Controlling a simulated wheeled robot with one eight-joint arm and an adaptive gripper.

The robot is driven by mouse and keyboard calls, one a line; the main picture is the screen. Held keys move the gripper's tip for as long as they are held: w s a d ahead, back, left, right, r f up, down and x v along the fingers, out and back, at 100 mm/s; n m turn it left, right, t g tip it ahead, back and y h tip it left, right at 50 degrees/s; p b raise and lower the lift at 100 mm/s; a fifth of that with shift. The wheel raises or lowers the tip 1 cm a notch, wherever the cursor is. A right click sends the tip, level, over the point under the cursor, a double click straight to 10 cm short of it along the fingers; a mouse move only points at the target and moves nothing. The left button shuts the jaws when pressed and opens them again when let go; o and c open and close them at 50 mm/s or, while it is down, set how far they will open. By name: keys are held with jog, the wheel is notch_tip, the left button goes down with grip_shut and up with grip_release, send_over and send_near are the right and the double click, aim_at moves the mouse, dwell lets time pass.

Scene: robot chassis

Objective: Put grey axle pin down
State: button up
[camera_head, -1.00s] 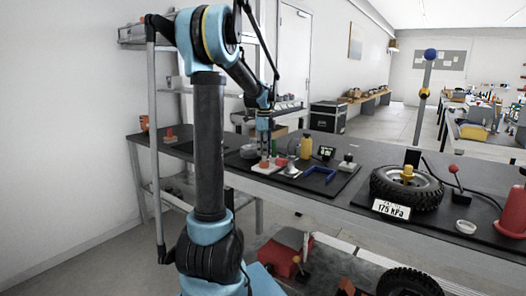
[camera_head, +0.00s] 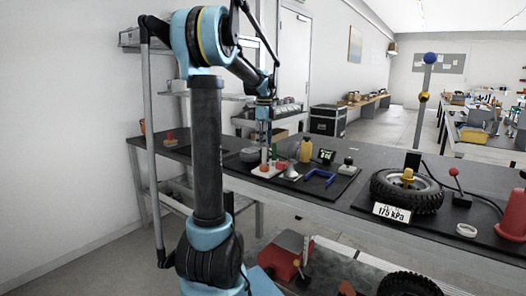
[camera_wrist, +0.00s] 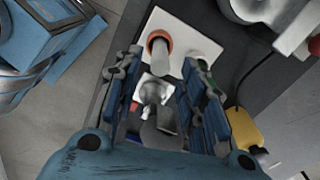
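The grey axle pin (camera_wrist: 172,57) stands in an orange ring (camera_wrist: 158,42) on a white plate (camera_wrist: 176,25) in the wrist view. In the head view the pin (camera_head: 264,156) shows as a small pale post below my gripper (camera_head: 263,145), above the orange ring (camera_head: 264,167). My gripper (camera_wrist: 163,58) also shows in the wrist view, with its two blue fingers apart on either side. The fingers appear clear of the pin, with the tips close to it. The pin's lower end is hidden in the ring.
A green part (camera_head: 275,151) stands right beside the pin. A silver cone (camera_head: 291,172), a yellow bottle (camera_head: 306,150), a blue U-shaped part (camera_head: 319,176) and a small display (camera_head: 326,155) are to the right. A tyre (camera_head: 407,190) lies farther right.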

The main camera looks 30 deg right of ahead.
notch_tip(320, 180, up, 6)
jog(key=s+a+f+n, duration=0.3)
jog(key=a+n, duration=0.2)
jog(key=a, duration=0.4)
jog(key=s+a+f+n+t, duration=0.15)
jog(key=a+n, duration=0.25)
jog(key=a, duration=0.5)
jog(key=s+a+f+n+g, duration=0.1)
jog(key=s+a+f+n, duration=0.3)
jog(key=a, duration=0.5)
jog(key=s+a+f+n+t, duration=0.1)
jog(key=s+a+f+n, duration=1.2)
jog(key=f, duration=0.4)
jog(key=s+n, duration=0.1)
jog(key=n, duration=0.1)
jog(key=shift+s+a+n+t, duration=0.3)
jog(key=shift+s+t, duration=0.05)
jog(key=shift+s, duration=0.05)
jog(key=shift+f, duration=0.1)
